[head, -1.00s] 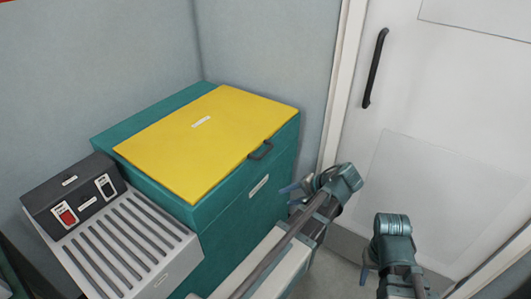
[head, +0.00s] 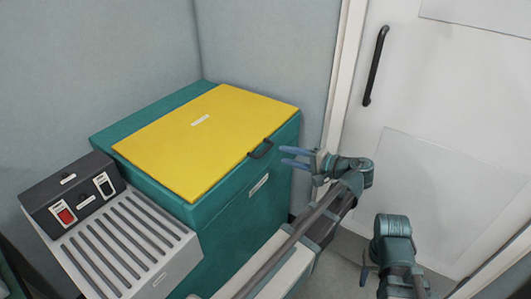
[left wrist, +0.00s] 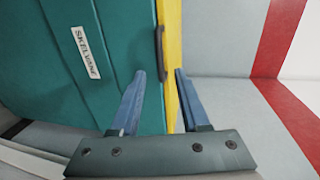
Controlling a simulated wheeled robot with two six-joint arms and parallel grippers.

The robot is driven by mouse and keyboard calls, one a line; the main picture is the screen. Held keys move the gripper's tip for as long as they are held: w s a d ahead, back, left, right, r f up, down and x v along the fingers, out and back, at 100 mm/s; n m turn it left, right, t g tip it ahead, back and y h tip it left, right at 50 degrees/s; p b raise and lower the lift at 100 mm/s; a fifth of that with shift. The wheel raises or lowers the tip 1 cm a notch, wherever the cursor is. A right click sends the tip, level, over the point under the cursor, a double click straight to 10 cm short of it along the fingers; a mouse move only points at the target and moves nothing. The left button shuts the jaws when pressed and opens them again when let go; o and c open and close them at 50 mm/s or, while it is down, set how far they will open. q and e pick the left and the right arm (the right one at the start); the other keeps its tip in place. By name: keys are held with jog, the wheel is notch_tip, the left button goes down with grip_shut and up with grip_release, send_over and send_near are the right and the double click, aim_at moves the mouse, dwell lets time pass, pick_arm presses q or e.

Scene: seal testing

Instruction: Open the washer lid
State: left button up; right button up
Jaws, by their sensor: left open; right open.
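The teal washer (head: 235,210) stands against the wall with its yellow lid (head: 200,140) lying closed on top. A dark handle (head: 261,149) sits on the lid's front edge; it also shows edge-on in the left wrist view (left wrist: 160,50). My left gripper (head: 283,156) is open and empty. Its blue fingers point at the handle from the right, a short gap away. In the left wrist view the handle lies ahead, between the fingertips (left wrist: 161,71). My right gripper (head: 366,271) hangs low at the lower right, apart from the washer; its fingers are partly hidden.
A grey slotted unit (head: 125,245) with a dark switch box (head: 75,195) stands left of the washer. A white door (head: 440,110) with a black bar handle (head: 376,66) is at the right. Grey walls close off the back. Room is free between washer and door.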

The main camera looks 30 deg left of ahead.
aim_at(266, 149)
pick_arm(q)
jog(key=b+x, duration=0.1)
jog(key=x, duration=0.8)
grip_shut()
dwell(1.3)
